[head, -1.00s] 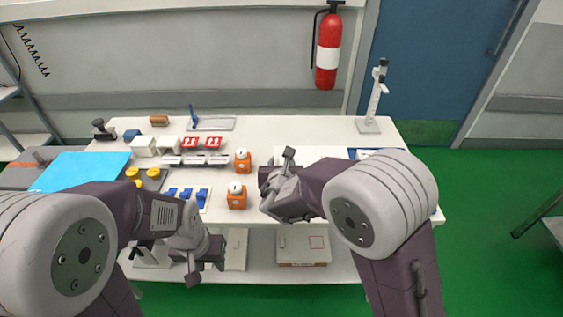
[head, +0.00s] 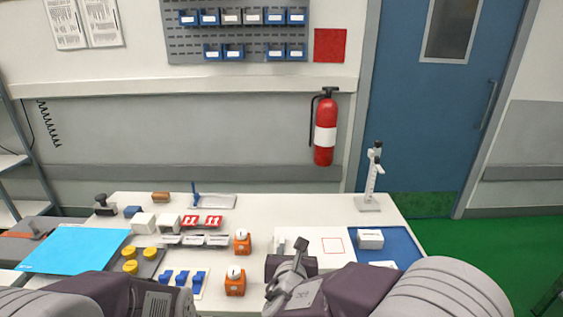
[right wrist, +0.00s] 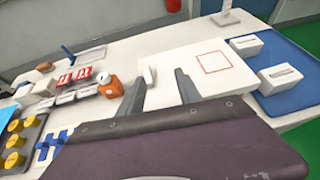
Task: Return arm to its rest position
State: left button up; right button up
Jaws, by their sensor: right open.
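My right gripper (head: 287,268) is low in the head view, over the front part of the white table (head: 290,214). In the right wrist view its two dark fingers (right wrist: 158,92) are apart, with nothing held between them. A white board with a red square outline (right wrist: 238,76) lies beyond the fingers. My left arm (head: 105,292) shows at the lower left of the head view. Its gripper is out of the picture.
Orange blocks with white tops (head: 235,282) stand left of my right gripper. A blue mat (head: 405,246) with white boxes (head: 370,239) lies to the right. A white stand (head: 368,203) is at the back right. A cyan sheet (head: 75,250), yellow knobs and blue clips lie at the left.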

jog(key=w+d+r+m+h+p, duration=0.2)
jog(key=d+r, duration=0.2)
jog(key=d, duration=0.3)
jog(key=s+d+m+g+h+p, duration=0.25)
jog(key=s+d+m, duration=0.2)
jog(key=d, duration=0.25)
jog(key=s+d+m+g+h+p, duration=0.1)
jog(key=s+d+m+g, duration=0.2)
jog(key=d+m, duration=0.35)
jog(key=s+d+f+m+g+y+p, duration=0.1)
jog(key=s+d+f+m+g, duration=0.15)
jog(key=s+m, duration=0.2)
jog(key=s+d+f+m+g+y+p, duration=0.1)
jog(key=s+d+f+m+g+p, duration=0.1)
jog(key=s+m+g, duration=0.3)
pick_arm(q)
notch_tip(320, 180, up, 10)
jog(key=shift+f, duration=0.2)
pick_arm(e)
jog(key=s+a+f+m+y, duration=0.1)
jog(key=s+a+m+y, duration=0.1)
jog(key=a+m, duration=0.3)
jog(key=s+a+f+m+t+y, duration=0.1)
jog(key=a+m, duration=0.3)
jog(key=m, duration=0.4)
jog(key=shift+s+a+f+y, duration=0.4)
jog(key=shift+s+f+y, duration=0.25)
jog(key=shift+s+y, duration=0.2)
